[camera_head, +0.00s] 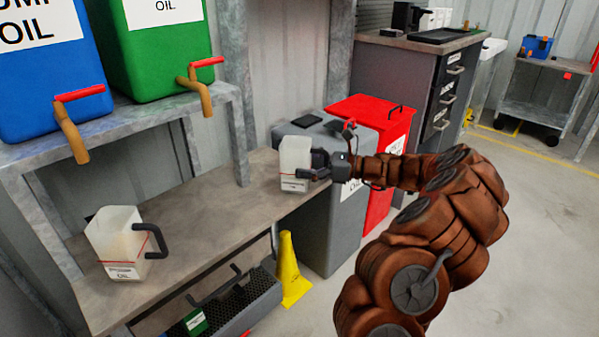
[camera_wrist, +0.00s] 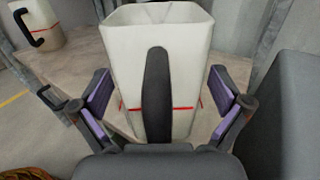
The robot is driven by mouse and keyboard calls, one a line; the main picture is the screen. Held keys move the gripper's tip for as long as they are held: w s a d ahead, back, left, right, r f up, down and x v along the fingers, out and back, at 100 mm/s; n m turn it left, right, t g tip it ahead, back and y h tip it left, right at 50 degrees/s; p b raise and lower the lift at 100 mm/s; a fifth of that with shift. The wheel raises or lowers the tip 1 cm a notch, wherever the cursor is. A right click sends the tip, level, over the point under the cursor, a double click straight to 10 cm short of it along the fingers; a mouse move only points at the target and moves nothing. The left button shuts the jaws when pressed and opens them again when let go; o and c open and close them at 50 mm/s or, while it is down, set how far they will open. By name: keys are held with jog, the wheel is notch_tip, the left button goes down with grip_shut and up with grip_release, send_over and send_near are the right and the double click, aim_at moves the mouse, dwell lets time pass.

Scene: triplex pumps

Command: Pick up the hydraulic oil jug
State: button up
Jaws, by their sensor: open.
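A white translucent jug (camera_head: 295,160) with a label stands upright at the right end of the workbench shelf; its label is too small to read fully. It also fills the middle of the wrist view (camera_wrist: 180,65), with its dark handle facing me and a red line around it. My gripper (camera_head: 325,167) is at this jug. In the wrist view my gripper (camera_wrist: 160,98) is open, with one purple-padded finger on each side of the jug and gaps between pads and jug. A second similar jug (camera_head: 115,240), labelled OIL, stands at the left on the shelf; it also shows in the wrist view (camera_wrist: 38,25).
The grey shelf (camera_head: 205,212) is bare between the jugs. Blue (camera_head: 45,85) and green (camera_head: 150,58) oil tanks with taps sit above. A grey bin (camera_head: 330,235), a red bin (camera_head: 385,130) and a yellow cone (camera_head: 290,270) stand close by. Open floor lies at the right.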

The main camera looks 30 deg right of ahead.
jog(key=shift+c, duration=0.4)
jog(key=c, duration=1.1)
jog(key=shift+r, duration=0.15)
